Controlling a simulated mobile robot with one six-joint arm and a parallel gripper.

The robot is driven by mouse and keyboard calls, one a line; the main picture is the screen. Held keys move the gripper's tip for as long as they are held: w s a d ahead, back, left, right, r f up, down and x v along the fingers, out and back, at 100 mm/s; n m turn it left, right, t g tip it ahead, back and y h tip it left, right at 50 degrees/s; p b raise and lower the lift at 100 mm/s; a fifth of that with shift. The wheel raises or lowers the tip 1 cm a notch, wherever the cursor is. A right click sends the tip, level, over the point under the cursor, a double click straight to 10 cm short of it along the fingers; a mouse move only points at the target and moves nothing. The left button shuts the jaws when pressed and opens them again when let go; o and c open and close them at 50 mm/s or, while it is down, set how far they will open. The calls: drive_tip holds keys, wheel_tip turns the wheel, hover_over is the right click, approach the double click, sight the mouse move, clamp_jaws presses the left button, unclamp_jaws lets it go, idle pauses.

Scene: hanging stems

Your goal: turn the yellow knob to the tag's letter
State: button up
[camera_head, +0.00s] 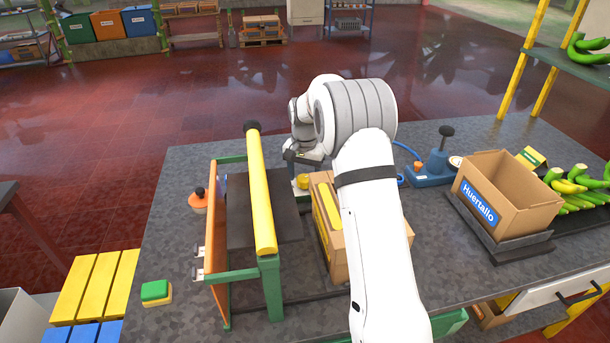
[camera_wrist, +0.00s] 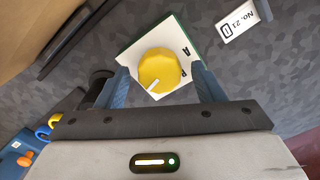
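The yellow knob (camera_wrist: 158,72) sits on a white square plate (camera_wrist: 186,62) with a green edge. A white line on the knob points to the lower left of the wrist view. An A and a second, unclear letter show on the plate; the rest is hidden. A white tag (camera_wrist: 240,20) beside the plate reads "No. 21" with a boxed letter that looks like D. My gripper (camera_wrist: 160,76) is open, its blue-grey fingers on either side of the knob, with gaps to it visible. In the head view the knob (camera_head: 303,181) shows below my gripper (camera_head: 302,160).
A cardboard box (camera_head: 328,240) stands close to the knob, beside my arm. A green frame with a yellow roller (camera_head: 260,195) is to its left. A blue device (camera_head: 430,172) and the Huertalto box (camera_head: 508,200) are to the right.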

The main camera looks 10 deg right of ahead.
sight(304, 177)
wheel_tip(304, 177, up, 8)
drive_tip(key=shift+f+b, duration=0.25)
drive_tip(key=shift+b, duration=0.05)
drive_tip(key=shift+r, duration=0.15)
idle(0.3)
drive_tip(key=shift+s+r, duration=0.2)
drive_tip(key=shift+s, duration=0.05)
drive_tip(key=s+r+n, duration=0.1)
drive_tip(key=s+r, duration=0.1)
drive_tip(key=s, duration=0.4)
drive_tip(key=s+r+n+t, duration=0.1)
drive_tip(key=s+r, duration=0.2)
drive_tip(key=s, duration=0.3)
drive_tip(key=s+r+n, duration=0.1)
drive_tip(key=s+r, duration=0.2)
drive_tip(key=s, duration=0.4)
drive_tip(key=shift+d+t, duration=0.15)
drive_tip(key=shift+t, duration=0.15)
drive_tip(key=shift+n+t, duration=0.3)
drive_tip(key=shift+n, duration=0.6)
drive_tip(key=s, duration=1)
drive_tip(key=shift+s+f, duration=0.3)
drive_tip(key=shift+f, duration=0.1)
drive_tip(key=s+f+n, duration=0.1)
drive_tip(key=s+f, duration=0.2)
drive_tip(key=s, duration=0.5)
drive_tip(key=shift+t, duration=0.3)
